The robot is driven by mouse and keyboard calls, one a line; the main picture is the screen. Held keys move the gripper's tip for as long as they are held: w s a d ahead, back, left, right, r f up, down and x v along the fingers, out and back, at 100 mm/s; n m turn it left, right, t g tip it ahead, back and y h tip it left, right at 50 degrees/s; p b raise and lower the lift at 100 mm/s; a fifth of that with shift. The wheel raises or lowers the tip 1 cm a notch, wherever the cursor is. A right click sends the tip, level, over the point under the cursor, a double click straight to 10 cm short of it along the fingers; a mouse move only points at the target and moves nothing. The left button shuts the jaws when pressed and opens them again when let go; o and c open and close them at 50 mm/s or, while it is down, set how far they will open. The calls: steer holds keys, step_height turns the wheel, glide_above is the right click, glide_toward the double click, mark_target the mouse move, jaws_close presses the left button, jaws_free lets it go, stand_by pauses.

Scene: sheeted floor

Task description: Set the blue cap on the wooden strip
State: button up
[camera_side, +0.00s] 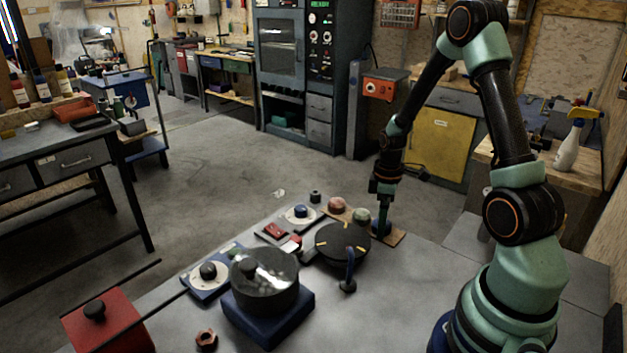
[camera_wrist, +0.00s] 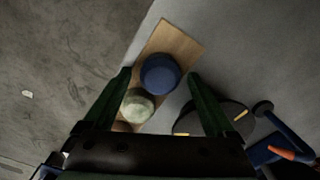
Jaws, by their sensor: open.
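The blue cap (camera_wrist: 160,73) is round and lies over the wooden strip (camera_wrist: 180,41) in the wrist view, between my open fingers. In the side view the blue cap (camera_side: 376,231) shows only partly, low at the fingertips, and appears to rest on the wooden strip (camera_side: 397,238). My gripper (camera_side: 382,228) points straight down over it. Its fingers (camera_wrist: 159,76) stand either side of the cap, with visible gaps. A pale green cap (camera_wrist: 138,105) sits beside the blue one on the strip. A reddish cap (camera_side: 337,204) is at the strip's far left end.
A dark round plate (camera_side: 342,244) with yellow marks stands close left of the strip. A blue-handled lever (camera_side: 349,270) is in front of it. A glass-lidded drum (camera_side: 265,280) on a blue base and a red box (camera_side: 107,322) are farther left. The grey tabletop right of the strip is clear.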

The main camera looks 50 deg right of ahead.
step_height(320, 180, up, 12)
steer(key=f, duration=0.1)
steer(key=s+a+r+m+t, duration=0.1)
steer(key=a+r+m+t, duration=0.1)
steer(key=a+r, duration=0.4)
steer(key=s+a+r+m+t, duration=0.1)
steer(key=a+r+m+t, duration=0.2)
steer(key=a, duration=1.1)
step_height(320, 180, up, 4)
steer(key=shift+s+f+t, duration=0.15)
steer(key=shift+s+t, duration=0.15)
steer(key=shift+s, duration=0.05)
